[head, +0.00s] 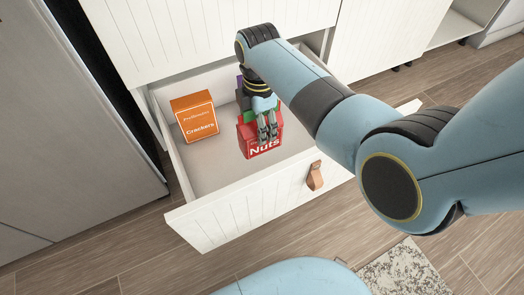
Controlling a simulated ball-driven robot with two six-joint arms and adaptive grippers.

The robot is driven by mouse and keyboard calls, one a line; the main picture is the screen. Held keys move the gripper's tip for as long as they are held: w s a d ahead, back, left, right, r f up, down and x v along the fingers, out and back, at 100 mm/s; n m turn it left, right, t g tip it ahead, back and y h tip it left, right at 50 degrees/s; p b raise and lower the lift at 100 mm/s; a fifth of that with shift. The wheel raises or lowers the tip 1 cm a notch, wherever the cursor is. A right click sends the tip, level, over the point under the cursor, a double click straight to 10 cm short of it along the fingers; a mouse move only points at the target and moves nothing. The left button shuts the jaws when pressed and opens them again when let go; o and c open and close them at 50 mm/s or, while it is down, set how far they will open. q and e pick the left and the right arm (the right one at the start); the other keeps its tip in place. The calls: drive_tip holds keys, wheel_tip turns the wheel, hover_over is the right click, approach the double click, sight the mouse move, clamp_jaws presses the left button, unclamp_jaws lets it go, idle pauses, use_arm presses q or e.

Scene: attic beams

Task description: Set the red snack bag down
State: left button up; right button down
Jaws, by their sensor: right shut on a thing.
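The red snack bag (259,148), with "Nuts" printed in white, is inside or just above the open white drawer (233,208), near its middle. My right gripper (267,136) comes down over the bag from above and is shut on it. I cannot tell whether the bag touches the drawer floor. The gripper and arm hide the top of the bag and part of what lies behind it. My left gripper does not show.
An orange Crackers box (195,116) stands in the drawer's left part. Purple and green items (242,101) show partly behind the bag. The drawer floor between box and bag is clear. A grey fridge-like cabinet (75,110) stands at left. A speckled rug (405,270) lies on the wooden floor.

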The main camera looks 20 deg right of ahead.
sight(255, 157)
drive_tip(key=f, duration=0.1)
drive_tip(key=s+a+f+b, duration=0.1)
drive_tip(key=f, duration=0.1)
drive_tip(key=s+a+f+b, duration=0.1)
drive_tip(key=f, duration=0.1)
drive_tip(key=shift+a, duration=0.2)
wheel_tip(255, 157, down, 3)
drive_tip(key=shift+s+r+b, duration=0.1)
drive_tip(key=shift+b, duration=0.8)
wheel_tip(255, 157, down, 2)
drive_tip(key=shift+f+b, duration=0.1)
drive_tip(key=shift+b, duration=0.65)
drive_tip(key=shift+f+b, duration=0.3)
drive_tip(key=shift+f, duration=0.05)
wheel_tip(255, 157, down, 4)
drive_tip(key=shift+r+b, duration=0.25)
drive_tip(key=shift+b, duration=1)
drive_tip(key=shift+f, duration=0.1)
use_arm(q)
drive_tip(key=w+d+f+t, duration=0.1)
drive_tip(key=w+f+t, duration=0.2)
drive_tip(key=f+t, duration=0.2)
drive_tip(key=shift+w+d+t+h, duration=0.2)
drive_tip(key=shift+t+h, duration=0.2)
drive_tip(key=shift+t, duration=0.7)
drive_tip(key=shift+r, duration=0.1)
